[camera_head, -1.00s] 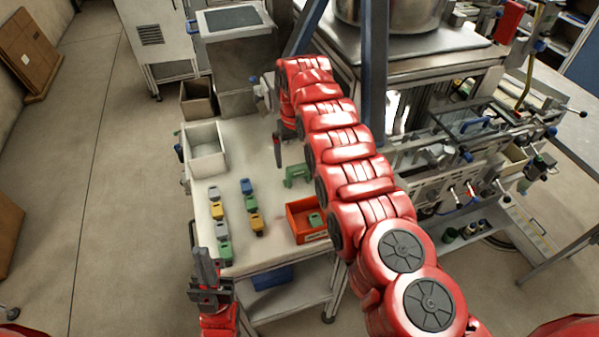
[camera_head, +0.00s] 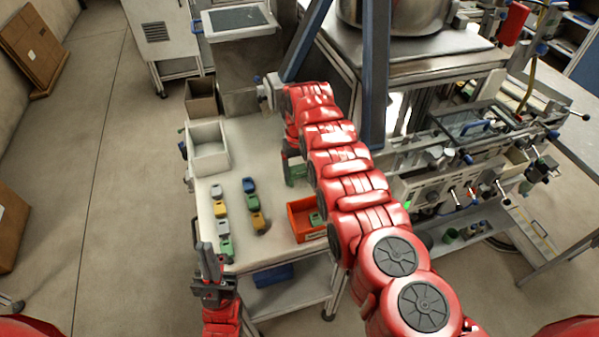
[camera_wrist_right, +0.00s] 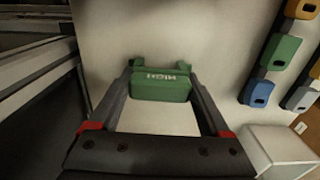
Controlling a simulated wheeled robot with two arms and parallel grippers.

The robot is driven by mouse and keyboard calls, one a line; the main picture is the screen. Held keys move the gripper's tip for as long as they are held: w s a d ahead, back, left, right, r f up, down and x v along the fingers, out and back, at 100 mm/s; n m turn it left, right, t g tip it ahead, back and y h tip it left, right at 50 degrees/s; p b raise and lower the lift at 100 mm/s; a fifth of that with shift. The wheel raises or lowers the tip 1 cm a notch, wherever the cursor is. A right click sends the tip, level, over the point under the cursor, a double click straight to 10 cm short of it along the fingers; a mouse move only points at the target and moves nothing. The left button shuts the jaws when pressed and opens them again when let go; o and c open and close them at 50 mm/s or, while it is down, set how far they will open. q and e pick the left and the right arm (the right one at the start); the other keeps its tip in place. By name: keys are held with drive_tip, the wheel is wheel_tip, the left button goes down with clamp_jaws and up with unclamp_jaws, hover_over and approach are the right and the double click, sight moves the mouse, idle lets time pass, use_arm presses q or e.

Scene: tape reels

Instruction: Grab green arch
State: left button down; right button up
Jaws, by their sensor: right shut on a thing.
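The green arch (camera_head: 298,173) stands on the white tabletop, partly hidden by my right arm in the head view. In the right wrist view the green arch (camera_wrist_right: 161,88) sits between the fingertips of my right gripper (camera_wrist_right: 160,80), with white lettering on its face. My right gripper (camera_head: 287,163) is shut on the arch, one finger at each side. The arch appears to rest on the table. My left gripper (camera_head: 207,262) is at the front left corner of the table, away from the arch; its finger gap is too small to tell.
An orange-red bin (camera_head: 303,224) with a green piece inside is in front of the arch. Two rows of blue, yellow, grey and green pieces (camera_head: 251,203) lie to the left. A white bin (camera_head: 208,152) is at the back left. Bare tabletop lies between.

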drive_tip(key=shift+c, duration=1.2)
